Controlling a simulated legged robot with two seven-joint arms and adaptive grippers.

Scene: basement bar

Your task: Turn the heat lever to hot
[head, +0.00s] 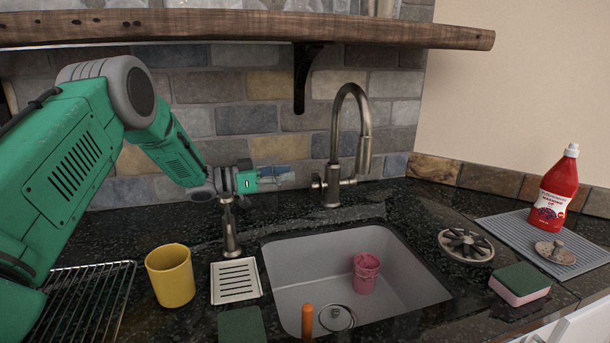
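The brushed-metal faucet (350,130) stands behind the sink, with a tall curved spout. At its base a short lever (317,184) sticks out to the left, and a second stub (348,182) sticks out to the right. I cannot tell which of them is the heat lever or how it is set. My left gripper (284,177) reaches in from the left at the height of the base, its fingers pointing right. A small gap shows between its tips and the left lever. The fingers are small and blend with the tiles, so their opening is unclear. My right gripper is out of view.
A metal dispenser (231,232) stands below my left wrist, by a white drip tray (235,280). A yellow cup (171,275) stands left. The sink (300,269) holds a pink cup (365,273). A red bottle (557,188) stands right. A wooden shelf (230,26) hangs above.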

